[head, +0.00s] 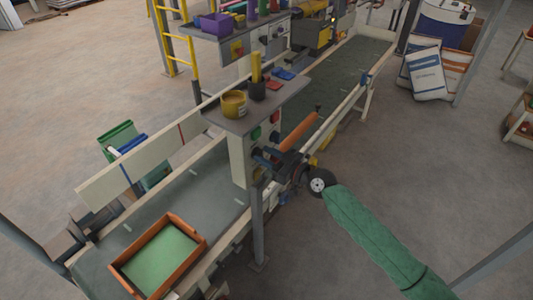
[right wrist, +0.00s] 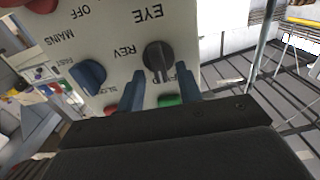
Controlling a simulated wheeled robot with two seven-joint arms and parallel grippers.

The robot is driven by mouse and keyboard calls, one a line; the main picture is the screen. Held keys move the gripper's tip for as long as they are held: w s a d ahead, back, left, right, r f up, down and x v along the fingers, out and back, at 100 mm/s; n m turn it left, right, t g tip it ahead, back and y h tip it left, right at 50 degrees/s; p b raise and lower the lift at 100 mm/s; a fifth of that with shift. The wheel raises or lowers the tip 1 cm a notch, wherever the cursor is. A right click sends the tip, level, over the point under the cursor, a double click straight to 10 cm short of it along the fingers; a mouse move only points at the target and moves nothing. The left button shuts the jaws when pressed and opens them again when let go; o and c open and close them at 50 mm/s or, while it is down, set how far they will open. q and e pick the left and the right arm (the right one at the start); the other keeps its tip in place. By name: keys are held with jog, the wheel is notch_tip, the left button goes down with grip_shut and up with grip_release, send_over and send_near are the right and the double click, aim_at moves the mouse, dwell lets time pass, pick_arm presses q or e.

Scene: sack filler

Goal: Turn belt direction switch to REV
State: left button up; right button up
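The belt direction switch is a black knob (right wrist: 158,57) on a pale control panel (right wrist: 105,35), seen upside down in the right wrist view. REV is printed to its left; FWD, to its lower right, is partly hidden. Its exact pointer setting is hard to tell. My right gripper (right wrist: 158,80) is open, with a blue finger on each side of the knob's lower end. I cannot tell whether they touch it. In the head view my right gripper (head: 284,163) is at the panel's post (head: 239,160), and the switch is hidden. My left gripper is not in view.
A blue FAST/SLOW knob (right wrist: 88,76) sits left of my fingers, and a green button (right wrist: 168,100) lies just below the switch. A conveyor belt (head: 190,205) carries an orange tray (head: 200,250). A shelf with a yellow pot (head: 233,104) tops the panel.

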grip_shut()
